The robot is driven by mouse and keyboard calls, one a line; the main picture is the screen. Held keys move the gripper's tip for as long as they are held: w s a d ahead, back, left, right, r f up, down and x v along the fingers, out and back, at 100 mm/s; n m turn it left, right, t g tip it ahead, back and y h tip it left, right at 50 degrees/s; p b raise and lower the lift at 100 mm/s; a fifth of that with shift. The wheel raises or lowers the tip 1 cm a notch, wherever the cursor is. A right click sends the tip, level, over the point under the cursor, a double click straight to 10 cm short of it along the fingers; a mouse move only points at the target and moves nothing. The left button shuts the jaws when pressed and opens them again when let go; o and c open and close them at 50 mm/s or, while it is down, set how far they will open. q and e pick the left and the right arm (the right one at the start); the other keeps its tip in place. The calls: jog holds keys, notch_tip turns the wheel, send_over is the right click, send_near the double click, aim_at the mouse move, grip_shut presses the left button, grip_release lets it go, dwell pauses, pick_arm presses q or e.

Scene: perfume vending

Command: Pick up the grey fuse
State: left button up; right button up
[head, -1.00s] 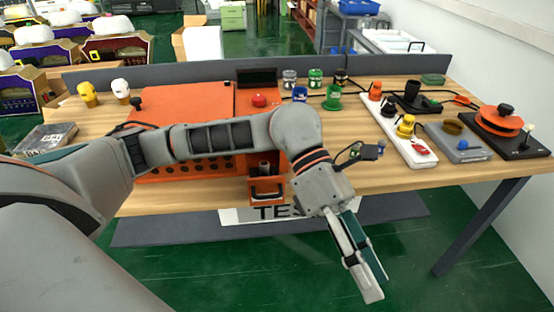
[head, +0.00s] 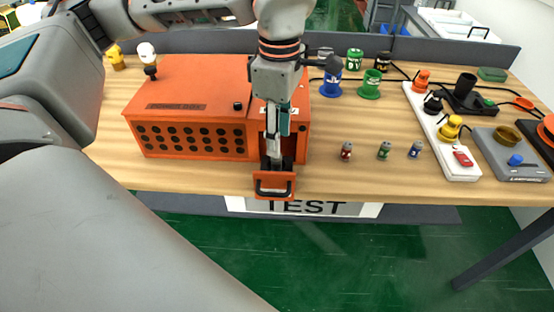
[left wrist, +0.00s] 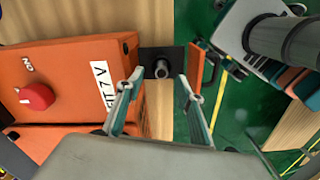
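The grey fuse (left wrist: 162,69) stands upright on a black square base, seen from above in the left wrist view. The base is in the pulled-out orange drawer (head: 274,188) at the front of the orange power box (head: 190,110). My left gripper (head: 274,158) points down over this drawer and hides the fuse in the head view. In the left wrist view its two fingers (left wrist: 161,85) are spread, one on each side of the fuse's line, with nothing held. My right gripper is not in view.
Small red (head: 346,151), green (head: 384,150) and blue (head: 415,150) capped fuses stand on the table right of the drawer. A white power strip (head: 440,132) lies farther right. A red knob (left wrist: 36,96) sits on the box.

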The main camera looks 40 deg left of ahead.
aim_at(276, 162)
pick_arm(q)
jog(key=f, duration=0.6)
jog(key=shift+s, duration=0.2)
grip_shut()
